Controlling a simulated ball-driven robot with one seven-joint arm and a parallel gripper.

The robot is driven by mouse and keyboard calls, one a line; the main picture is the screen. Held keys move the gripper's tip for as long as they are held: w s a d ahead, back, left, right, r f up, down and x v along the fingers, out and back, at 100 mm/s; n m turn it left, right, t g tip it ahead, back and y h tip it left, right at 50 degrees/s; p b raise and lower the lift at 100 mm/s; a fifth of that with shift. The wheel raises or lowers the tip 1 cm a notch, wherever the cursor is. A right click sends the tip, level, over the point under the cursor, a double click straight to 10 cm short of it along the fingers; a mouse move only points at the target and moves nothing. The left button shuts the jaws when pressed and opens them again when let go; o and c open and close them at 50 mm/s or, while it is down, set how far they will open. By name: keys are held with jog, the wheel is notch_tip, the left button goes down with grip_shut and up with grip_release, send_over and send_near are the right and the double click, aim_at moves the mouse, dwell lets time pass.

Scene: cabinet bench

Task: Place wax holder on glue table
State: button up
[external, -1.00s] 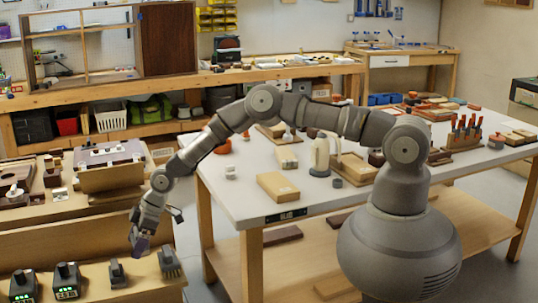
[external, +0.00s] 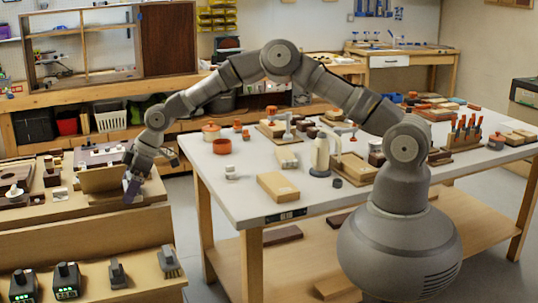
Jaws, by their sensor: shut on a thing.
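My gripper (external: 132,194) is at the left, pointing down above the front part of the wooden bench on the left. It is shut on a small dark, purplish thing (external: 131,188), which may be the wax holder; the fingers hide much of it and its shape is unclear. The white-topped table (external: 237,203) stands to the right of my gripper, with a black label on its front edge too small to read surely. It appears to be the glue table. My gripper is apart from it.
The table holds a wooden block (external: 278,187), a cream bottle (external: 321,156), an orange pot (external: 222,146) and several tools. Its front left corner is clear. Black devices (external: 67,280) and brushes stand on the lower left ledge. A cabinet bench (external: 80,92) runs behind.

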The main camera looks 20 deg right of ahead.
jog(key=w+d+f+m+t+h+p, duration=0.15)
jog(key=w+d+m, duration=0.3)
jog(key=d, duration=0.65)
jog(key=w+d+m+t+h+p, duration=0.15)
jog(key=w+d+m, duration=0.35)
jog(key=d, duration=0.6)
jog(key=w+d+f+m+t, duration=0.1)
jog(key=w+d+m+t, duration=0.15)
jog(key=w+d, duration=0.6)
jog(key=s+d+r+m+h, duration=0.1)
jog(key=d+m+h, duration=0.15)
jog(key=d, duration=0.55)
jog(key=d+r+m+h, duration=0.1)
jog(key=d+m, duration=0.3)
jog(key=d, duration=0.5)
jog(key=f, duration=0.3)
jog(key=shift+a+f+n+y+p, duration=0.25)
jog(key=shift+a+f+n+p, duration=0.1)
jog(key=shift+f, duration=0.45)
